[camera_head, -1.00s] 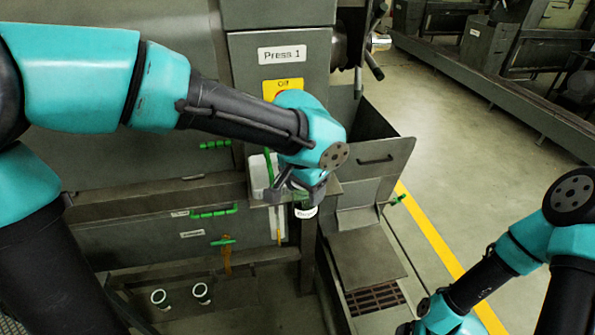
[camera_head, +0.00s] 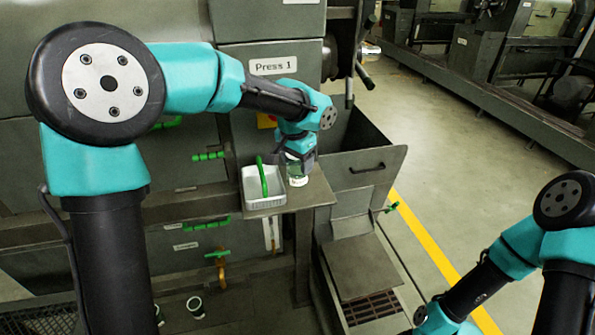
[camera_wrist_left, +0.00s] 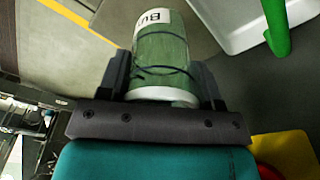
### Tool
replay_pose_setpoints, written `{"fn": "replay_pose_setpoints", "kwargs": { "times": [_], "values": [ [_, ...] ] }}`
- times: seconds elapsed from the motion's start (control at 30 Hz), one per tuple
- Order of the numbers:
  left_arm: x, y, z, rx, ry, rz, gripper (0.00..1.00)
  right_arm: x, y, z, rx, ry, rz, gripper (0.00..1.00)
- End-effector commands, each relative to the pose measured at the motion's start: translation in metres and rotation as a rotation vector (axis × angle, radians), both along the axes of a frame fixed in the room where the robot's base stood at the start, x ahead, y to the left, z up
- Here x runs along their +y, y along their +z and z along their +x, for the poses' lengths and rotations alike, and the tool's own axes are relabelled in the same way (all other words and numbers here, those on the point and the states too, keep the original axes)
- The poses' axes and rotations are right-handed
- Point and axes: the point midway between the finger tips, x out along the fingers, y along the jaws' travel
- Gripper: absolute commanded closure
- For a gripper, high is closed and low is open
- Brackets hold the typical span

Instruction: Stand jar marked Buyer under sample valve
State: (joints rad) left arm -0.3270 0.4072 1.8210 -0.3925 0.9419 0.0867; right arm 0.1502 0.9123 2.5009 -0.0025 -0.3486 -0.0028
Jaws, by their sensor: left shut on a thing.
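The jar marked Buyer (camera_head: 298,180) is a greenish glass with a white label. In the left wrist view the jar (camera_wrist_left: 160,62) sits between both fingers, and only "Bu" of its label shows. My left gripper (camera_head: 300,163) is shut on it from above. The jar is upright at the small shelf, just right of the white tray; I cannot tell whether its base touches the shelf. A brass valve with a green handle (camera_head: 216,254) is low on the press front, left of and below the shelf; no valve is labelled readably.
The white tray (camera_head: 265,203) with a green handle stands on the small shelf (camera_head: 315,192). Two white-rimmed jars (camera_head: 196,306) are low down, partly hidden by my left arm. A grey hopper (camera_head: 365,165) lies right of the shelf. Floor at right is open.

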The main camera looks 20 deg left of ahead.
Motion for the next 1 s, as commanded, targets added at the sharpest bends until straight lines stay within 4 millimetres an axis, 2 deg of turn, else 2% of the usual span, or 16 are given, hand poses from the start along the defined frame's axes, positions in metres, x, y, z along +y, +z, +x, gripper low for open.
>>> {"fn": "replay_pose_setpoints", "kwargs": {
  "times": [0.23, 0.53, 0.93, 0.97, 1.0],
  "values": [
    [0.0, -0.003, 0.0, 0.001, 0.0, 0.0, 0.66, 0.0, 0.0, 0.0, 0.0, 0.0, 0.0, 0.16],
    [0.0, -0.034, -0.001, 0.002, 0.001, 0.001, 0.66, 0.0, 0.0, 0.0, 0.0, 0.0, 0.0, 0.16],
    [0.0, -0.038, -0.001, 0.0, 0.0, 0.0, 0.66, 0.0, 0.0, 0.0, 0.0, 0.0, 0.0, 0.16],
    [0.0, -0.038, -0.001, 0.0, 0.0, 0.0, 0.4, 0.0, 0.0, 0.0, 0.0, 0.0, 0.0, 0.16],
    [0.0, -0.038, -0.001, 0.0, 0.0, 0.0, 0.36, 0.0, 0.0, 0.0, 0.0, 0.0, 0.0, 0.16]
  ]
}}
